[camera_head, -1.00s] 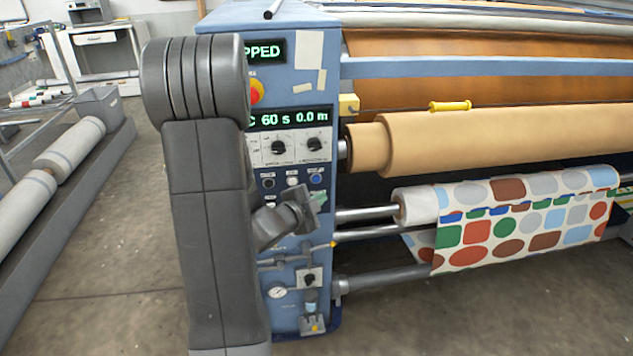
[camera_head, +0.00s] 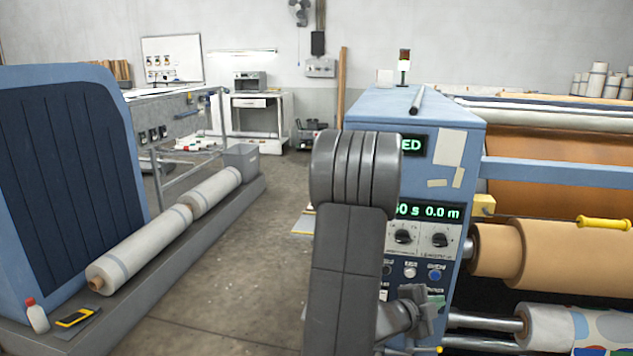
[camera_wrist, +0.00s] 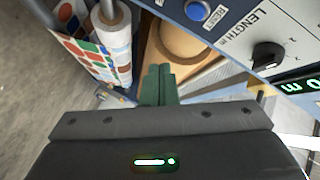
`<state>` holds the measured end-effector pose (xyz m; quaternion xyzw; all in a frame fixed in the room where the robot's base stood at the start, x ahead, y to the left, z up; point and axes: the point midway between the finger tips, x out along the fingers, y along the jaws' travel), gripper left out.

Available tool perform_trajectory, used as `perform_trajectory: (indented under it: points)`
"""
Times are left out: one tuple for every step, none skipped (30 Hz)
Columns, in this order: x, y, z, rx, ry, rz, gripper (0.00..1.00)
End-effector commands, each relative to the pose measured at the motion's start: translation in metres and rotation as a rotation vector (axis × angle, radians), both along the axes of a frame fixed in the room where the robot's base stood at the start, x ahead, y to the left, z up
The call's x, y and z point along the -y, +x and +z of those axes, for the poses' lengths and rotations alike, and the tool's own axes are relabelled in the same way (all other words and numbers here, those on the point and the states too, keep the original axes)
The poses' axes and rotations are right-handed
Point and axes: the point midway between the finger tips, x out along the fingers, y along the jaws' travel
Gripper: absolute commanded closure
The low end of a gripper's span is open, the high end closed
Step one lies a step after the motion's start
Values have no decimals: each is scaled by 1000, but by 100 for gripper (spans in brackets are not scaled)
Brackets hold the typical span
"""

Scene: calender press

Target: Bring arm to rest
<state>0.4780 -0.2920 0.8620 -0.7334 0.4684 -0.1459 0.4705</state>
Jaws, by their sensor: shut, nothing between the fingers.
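My arm stands folded in front of the blue control cabinet (camera_head: 380,110) in the head view and hides part of its displays. My gripper (camera_head: 432,305) is beside the lower buttons of the cabinet, partly hidden behind my arm. In the wrist view my gripper (camera_wrist: 158,85) has its green fingers together with nothing between them. The blue reset button (camera_wrist: 197,10) and the length knob (camera_wrist: 267,55) are close by at the top and right of the wrist view. The fingers appear apart from the panel.
Left in the head view, wrapped rolls (camera_head: 140,245) lie on a low grey platform (camera_head: 225,220) by a blue machine (camera_head: 65,160). A tan roll (camera_head: 560,255) and a patterned fabric roll (camera_head: 560,330) are at right. The floor aisle (camera_head: 250,270) between is clear.

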Motion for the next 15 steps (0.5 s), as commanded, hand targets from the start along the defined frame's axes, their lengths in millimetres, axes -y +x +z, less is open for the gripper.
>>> perform_trajectory:
  points:
    - [-2, -7, -3, 1, -1, -1, 100]
    - [-2, -10, -3, 1, -1, -1, 100]
    - [-3, -14, -3, 0, 0, 0, 100]
    - [-4, -17, -3, 0, -1, -1, 100]
    - [-4, -19, -2, 1, -1, -1, 100]
    - [-5, -21, -2, 1, -1, -1, 100]
    - [-5, -23, -2, 0, -1, -1, 100]
    - [-6, -24, -2, 0, -1, -1, 100]
    - [-6, -26, -2, 0, -1, -1, 100]
    - [-6, -26, -1, 0, -1, -1, 100]
    - [-6, -27, -1, 0, -1, -1, 100]
    - [-6, -26, -1, 0, -1, -1, 100]
    - [-6, -26, -1, -1, -1, -1, 100]
    - [-6, -26, -1, -1, -1, -1, 100]
    - [-6, -26, -1, -1, -1, -1, 100]
